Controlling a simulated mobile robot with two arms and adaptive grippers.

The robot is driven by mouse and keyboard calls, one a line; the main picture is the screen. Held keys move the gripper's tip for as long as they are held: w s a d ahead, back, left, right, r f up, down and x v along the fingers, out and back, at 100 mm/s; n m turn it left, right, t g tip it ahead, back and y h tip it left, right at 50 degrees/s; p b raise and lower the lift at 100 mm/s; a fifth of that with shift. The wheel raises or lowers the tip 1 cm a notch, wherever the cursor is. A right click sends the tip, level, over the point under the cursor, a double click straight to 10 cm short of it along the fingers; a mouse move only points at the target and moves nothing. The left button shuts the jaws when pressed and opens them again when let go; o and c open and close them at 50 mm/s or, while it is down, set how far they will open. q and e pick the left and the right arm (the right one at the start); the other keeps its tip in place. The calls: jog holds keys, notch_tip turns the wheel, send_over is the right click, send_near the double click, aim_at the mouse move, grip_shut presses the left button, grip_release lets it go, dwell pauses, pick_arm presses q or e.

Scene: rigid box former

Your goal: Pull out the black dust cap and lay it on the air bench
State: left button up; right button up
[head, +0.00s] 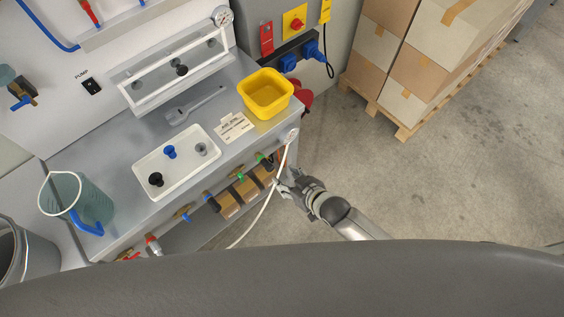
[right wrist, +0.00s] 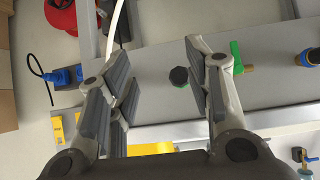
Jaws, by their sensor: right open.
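The air bench (head: 222,103) is a grey metal bench with a row of fittings along its front edge. In the right wrist view a round, dark dust cap (right wrist: 179,76) sits on the bench front, beside a green-handled valve (right wrist: 238,58). My right gripper (head: 279,184) is open and empty in front of the right end of this row. In the right wrist view its fingers (right wrist: 160,78) stand apart, with the cap seen between them, close to the right finger. I cannot tell the remaining distance in depth. My left gripper is not in view.
A white tray (head: 142,165) with black, blue and grey plugs, a yellow bin (head: 262,112), a label card (head: 233,127) and a grey wrench (head: 193,106) lie on the bench. A white hose (head: 263,205) hangs near my right gripper. A jug (head: 92,195) stands at left.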

aim_at(271, 167)
notch_tip(271, 167, up, 4)
jog(key=a+y, duration=0.1)
jog(key=a, duration=0.1)
jog(key=b+x, duration=0.5)
jog(key=x, duration=0.2)
jog(key=shift+w+b, duration=0.15)
jog(key=shift+b, duration=0.2)
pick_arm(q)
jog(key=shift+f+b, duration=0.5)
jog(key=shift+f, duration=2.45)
pick_arm(e)
jog(key=shift+x, duration=0.9)
jog(key=shift+r, duration=0.15)
grip_shut()
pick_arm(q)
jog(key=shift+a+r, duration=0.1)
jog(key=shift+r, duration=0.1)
pick_arm(e)
jog(key=shift+d, duration=0.1)
pick_arm(q)
jog(key=shift+p, duration=0.3)
pick_arm(e)
jog(key=shift+s+f, duration=0.25)
